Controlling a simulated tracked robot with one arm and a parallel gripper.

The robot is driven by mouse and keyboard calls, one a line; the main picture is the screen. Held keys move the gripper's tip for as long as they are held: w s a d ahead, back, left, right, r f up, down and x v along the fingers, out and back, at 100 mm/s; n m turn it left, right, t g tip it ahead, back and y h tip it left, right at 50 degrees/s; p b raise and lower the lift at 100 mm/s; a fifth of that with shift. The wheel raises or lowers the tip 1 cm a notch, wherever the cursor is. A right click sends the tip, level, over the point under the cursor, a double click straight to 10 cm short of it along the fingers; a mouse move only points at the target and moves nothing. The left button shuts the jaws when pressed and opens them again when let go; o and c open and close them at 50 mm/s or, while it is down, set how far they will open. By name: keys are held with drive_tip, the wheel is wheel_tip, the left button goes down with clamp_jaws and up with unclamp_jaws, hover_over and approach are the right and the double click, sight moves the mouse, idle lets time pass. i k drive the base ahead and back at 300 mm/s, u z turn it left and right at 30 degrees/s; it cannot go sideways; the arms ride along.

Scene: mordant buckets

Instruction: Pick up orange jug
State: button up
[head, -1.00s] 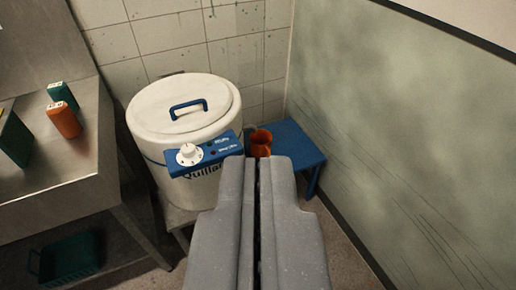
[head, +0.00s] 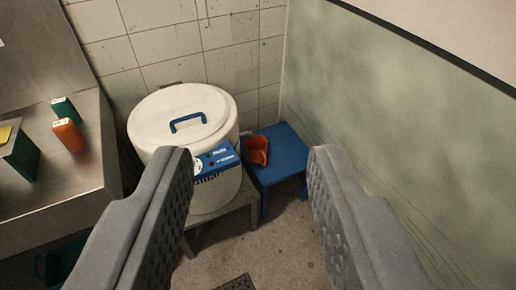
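The orange jug (head: 257,151) stands on a small blue stool (head: 283,158) in the corner, right of a big white lidded boiler. Its open top and inside show. My gripper (head: 247,162) is open wide and empty, with one grey ridged finger on each side of the view. The jug is ahead of the gap between the fingers and apart from both. The left finger covers part of the boiler.
The white boiler (head: 188,117) with a blue handle and control panel stands close beside the jug. A steel counter (head: 75,175) at left holds an orange container (head: 69,135) and green containers. A green-grey wall (head: 390,120) bounds the right. Floor before the stool is clear.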

sight(256, 148)
drive_tip(key=u, duration=0.2)
drive_tip(key=i, duration=2.15)
drive_tip(key=z, duration=0.55)
